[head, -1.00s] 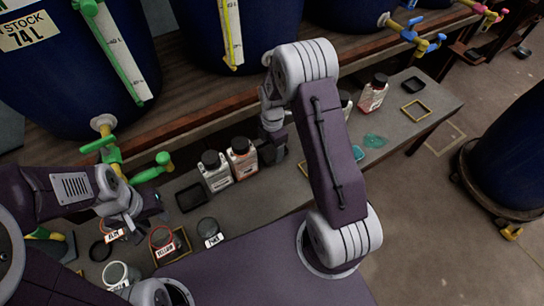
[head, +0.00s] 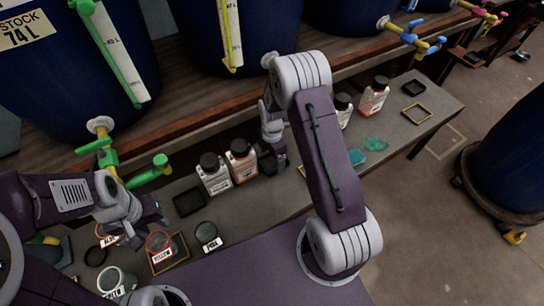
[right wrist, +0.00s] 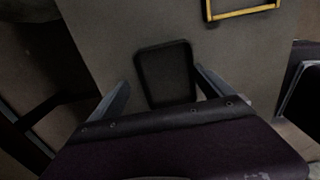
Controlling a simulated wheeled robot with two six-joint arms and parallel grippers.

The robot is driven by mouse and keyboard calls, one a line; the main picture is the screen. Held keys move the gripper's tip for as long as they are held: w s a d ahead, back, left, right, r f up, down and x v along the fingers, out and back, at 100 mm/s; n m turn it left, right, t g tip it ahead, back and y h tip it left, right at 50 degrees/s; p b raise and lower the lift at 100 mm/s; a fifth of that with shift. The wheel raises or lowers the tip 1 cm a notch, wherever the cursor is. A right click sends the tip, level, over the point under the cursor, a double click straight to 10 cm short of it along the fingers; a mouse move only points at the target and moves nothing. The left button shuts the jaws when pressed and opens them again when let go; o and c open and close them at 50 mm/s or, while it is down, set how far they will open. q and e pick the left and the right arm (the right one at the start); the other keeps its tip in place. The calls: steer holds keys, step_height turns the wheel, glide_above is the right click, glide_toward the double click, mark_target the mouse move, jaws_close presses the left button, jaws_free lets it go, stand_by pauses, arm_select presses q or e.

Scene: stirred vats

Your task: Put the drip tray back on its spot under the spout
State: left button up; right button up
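A small black drip tray (right wrist: 166,74) lies flat on the grey bench top in the right wrist view, between and beyond the fingers of my right gripper (right wrist: 160,92). The fingers are spread, with a gap on each side of the tray. A yellow outlined square (right wrist: 242,8) is beside it, apart and empty where visible. In the head view my right gripper (head: 274,160) points down at the bench, largely covering this tray. My left gripper (head: 145,215) is above the jars at the left; its fingers are not clear. The spout above this spot is hidden by my arm.
Two white-labelled bottles (head: 226,168) stand left of my right gripper. Another black tray (head: 189,200) lies below the green spout (head: 150,172).

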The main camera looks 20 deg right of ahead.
mark_target(272, 161)
step_height(272, 161, up, 12)
steer(key=p, duration=0.5)
arm_select(q)
step_height(272, 161, up, 5)
steer(key=shift+f, duration=0.1)
arm_select(e)
steer(key=s+a+r+m, duration=0.1)
steer(key=s+r+m, duration=0.2)
steer(key=s+m, duration=0.4)
steer(key=s+a+r+m+t, duration=0.1)
steer(key=s+a+r+m, duration=0.1)
steer(key=s+m, duration=0.6)
steer(key=r+m, duration=0.1)
steer(key=m, duration=0.4)
steer(key=shift+s+a+r, duration=0.25)
steer(key=shift+r, duration=0.1)
